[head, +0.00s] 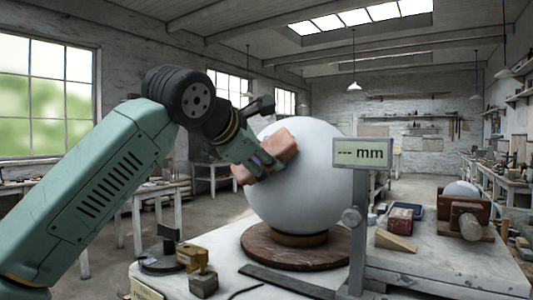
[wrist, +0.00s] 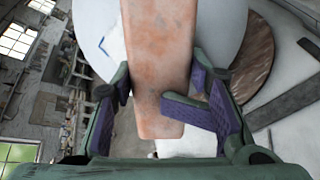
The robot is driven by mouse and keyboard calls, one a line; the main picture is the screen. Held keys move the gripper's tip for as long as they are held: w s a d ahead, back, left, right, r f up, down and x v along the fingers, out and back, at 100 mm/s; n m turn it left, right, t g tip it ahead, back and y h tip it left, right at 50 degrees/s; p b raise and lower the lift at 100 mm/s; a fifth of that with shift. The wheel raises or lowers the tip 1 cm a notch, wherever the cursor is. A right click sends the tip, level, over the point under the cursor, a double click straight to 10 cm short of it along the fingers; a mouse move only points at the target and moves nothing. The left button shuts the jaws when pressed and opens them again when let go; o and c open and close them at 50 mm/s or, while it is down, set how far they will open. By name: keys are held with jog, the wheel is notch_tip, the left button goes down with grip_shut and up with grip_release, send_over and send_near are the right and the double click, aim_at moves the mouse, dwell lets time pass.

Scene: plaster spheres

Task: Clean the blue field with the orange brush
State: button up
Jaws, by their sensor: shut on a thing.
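My gripper (head: 258,164) is shut on an orange-pink block, the brush (head: 281,146), at the left side of a large white plaster sphere (head: 325,180). In the wrist view the brush (wrist: 158,50) lies lengthwise between the purple finger pads of my gripper (wrist: 168,88), its far end over the sphere (wrist: 214,35). I cannot tell whether it touches the surface. A short blue angled line (wrist: 104,47) shows on the sphere left of the brush; any rest of the blue field is hidden. No blue shows on the sphere in the head view.
The sphere stands on a round wooden base (head: 290,252) on a pale worktable (head: 455,270). A post with a "-- mm" display (head: 362,153) stands close at its right. Brass and dark blocks (head: 193,258) lie front left; a wooden wedge (head: 395,240) and red block (head: 400,220) lie right.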

aim_at(276, 142)
jog(key=shift+a+f, duration=0.1)
jog(key=shift+a, duration=0.1)
jog(key=shift+d, duration=0.1)
jog(key=shift+s+d+r+p, duration=0.15)
jog(key=shift+d+r+p, duration=0.05)
jog(key=shift+d+r, duration=0.55)
jog(key=shift+s+d+r+p, duration=0.15)
jog(key=shift+d+r, duration=0.4)
jog(key=shift+d, duration=0.4)
jog(key=shift+w+a+f+b, duration=0.2)
jog(key=shift+a+f+b, duration=0.1)
jog(key=shift+a+f, duration=0.5)
jog(key=shift+w+a+f+b, duration=0.2)
jog(key=shift+a+f, duration=0.35)
jog(key=shift+a, duration=0.4)
jog(key=shift+s+d+r+p, duration=0.25)
jog(key=shift+d+r, duration=0.45)
jog(key=shift+d, duration=0.2)
jog(key=shift+s+d+r+p, duration=0.1)
jog(key=shift+d+r+p, duration=0.15)
jog(key=shift+d+r, duration=0.55)
jog(key=shift+d+f, duration=0.1)
jog(key=shift+f, duration=0.05)
jog(key=shift+f, duration=0.1)
